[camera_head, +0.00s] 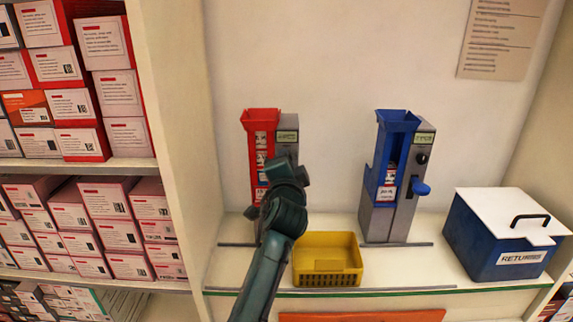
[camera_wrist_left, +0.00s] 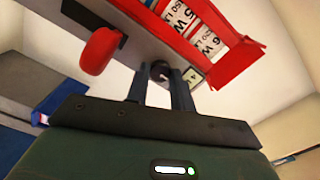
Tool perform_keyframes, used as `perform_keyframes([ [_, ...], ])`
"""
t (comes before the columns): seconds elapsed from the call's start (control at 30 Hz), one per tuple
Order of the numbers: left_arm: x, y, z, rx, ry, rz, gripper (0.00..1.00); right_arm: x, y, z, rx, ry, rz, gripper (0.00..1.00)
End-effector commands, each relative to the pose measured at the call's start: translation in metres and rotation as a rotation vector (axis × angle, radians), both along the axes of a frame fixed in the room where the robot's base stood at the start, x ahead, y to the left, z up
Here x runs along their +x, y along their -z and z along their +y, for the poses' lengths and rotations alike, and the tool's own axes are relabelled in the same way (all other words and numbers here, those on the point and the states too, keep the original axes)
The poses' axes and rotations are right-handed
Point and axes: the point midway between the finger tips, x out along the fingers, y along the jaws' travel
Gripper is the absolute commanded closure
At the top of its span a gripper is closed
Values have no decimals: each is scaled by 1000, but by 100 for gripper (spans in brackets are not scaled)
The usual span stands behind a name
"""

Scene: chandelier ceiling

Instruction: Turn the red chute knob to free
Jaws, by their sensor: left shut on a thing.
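The red chute (camera_head: 261,135) stands upright against the back wall, left of centre in the head view. It also shows large and slanted in the wrist view (camera_wrist_left: 222,62), with a red lever (camera_wrist_left: 100,50) on its grey housing (camera_wrist_left: 140,38). Its small dark round knob (camera_wrist_left: 160,69) lies between the fingertips of my left gripper (camera_wrist_left: 160,78), which is shut on it. In the head view my left arm hides the knob, the lever and the lower front of this chute. The knob's pointer direction cannot be read. My right gripper is out of view.
A blue chute (camera_head: 383,170) with a black knob and blue lever stands to the right. A yellow basket (camera_head: 328,258) sits just right of my left arm. A blue returns box (camera_head: 493,240) with a white lid stands far right. Shelves of boxes fill the left.

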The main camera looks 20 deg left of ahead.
Motion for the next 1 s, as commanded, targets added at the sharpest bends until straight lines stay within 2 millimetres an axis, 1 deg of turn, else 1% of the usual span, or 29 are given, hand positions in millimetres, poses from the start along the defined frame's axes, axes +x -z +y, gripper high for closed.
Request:
perform_keyframes([
  [0.23,0,0,0,-4,0,0,99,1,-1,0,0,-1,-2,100],
  [0.27,0,0,0,-4,0,0,74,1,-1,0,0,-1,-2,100],
  [0.5,0,0,0,-2,0,-1,55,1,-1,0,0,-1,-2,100],
  [1.0,1,0,2,0,0,1,55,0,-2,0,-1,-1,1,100],
])
